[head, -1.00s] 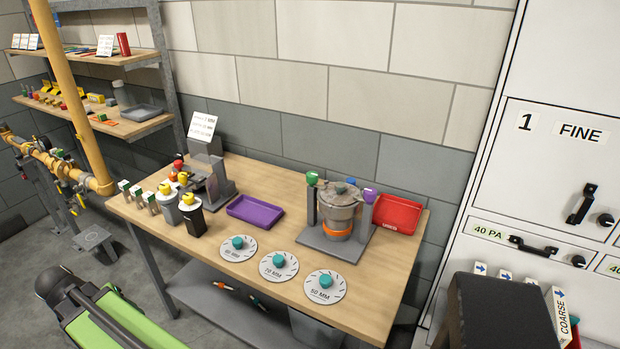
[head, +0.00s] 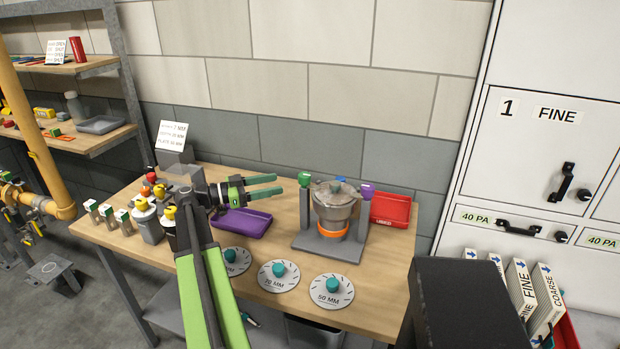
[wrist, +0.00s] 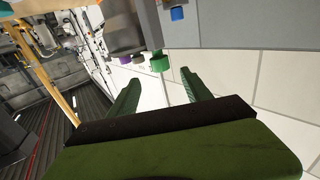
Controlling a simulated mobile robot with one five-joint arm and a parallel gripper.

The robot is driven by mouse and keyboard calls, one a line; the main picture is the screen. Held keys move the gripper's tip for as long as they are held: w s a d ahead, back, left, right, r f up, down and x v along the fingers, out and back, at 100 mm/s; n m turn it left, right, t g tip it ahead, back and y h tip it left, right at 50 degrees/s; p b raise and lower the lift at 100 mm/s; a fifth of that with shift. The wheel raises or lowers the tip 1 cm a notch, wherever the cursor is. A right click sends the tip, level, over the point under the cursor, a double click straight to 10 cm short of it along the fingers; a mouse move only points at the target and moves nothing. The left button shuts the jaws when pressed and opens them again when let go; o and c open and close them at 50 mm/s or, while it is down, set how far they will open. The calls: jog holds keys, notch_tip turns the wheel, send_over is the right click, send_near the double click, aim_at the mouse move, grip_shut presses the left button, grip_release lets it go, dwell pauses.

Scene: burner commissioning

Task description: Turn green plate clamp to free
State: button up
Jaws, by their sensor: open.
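The plate clamp with the green knob (head: 304,180) sits on the left post of the grey stand on the table. A blue knob (head: 340,181) and a purple knob (head: 367,190) sit around the same pot (head: 335,203). My gripper (head: 279,184) is open and empty, a short way left of the green knob, its fingers pointing right at about the knob's height. In the wrist view the green knob (wrist: 160,64) appears beyond my fingertips, between them and apart from both. The purple knob (wrist: 124,59) and blue knob (wrist: 178,13) also show there.
A red tray (head: 391,211) stands right of the stand. A purple tray (head: 240,222) lies below my gripper. Several marked discs, one labelled 50 MM (head: 331,290), lie along the front. Canisters (head: 147,222) stand at the left. A white cabinet (head: 540,120) is at the right.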

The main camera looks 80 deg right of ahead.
aim_at(309, 181)
jog(key=x, duration=1.3)
jog(key=shift+s, duration=0.35)
jog(key=shift+d, duration=0.15)
grip_shut()
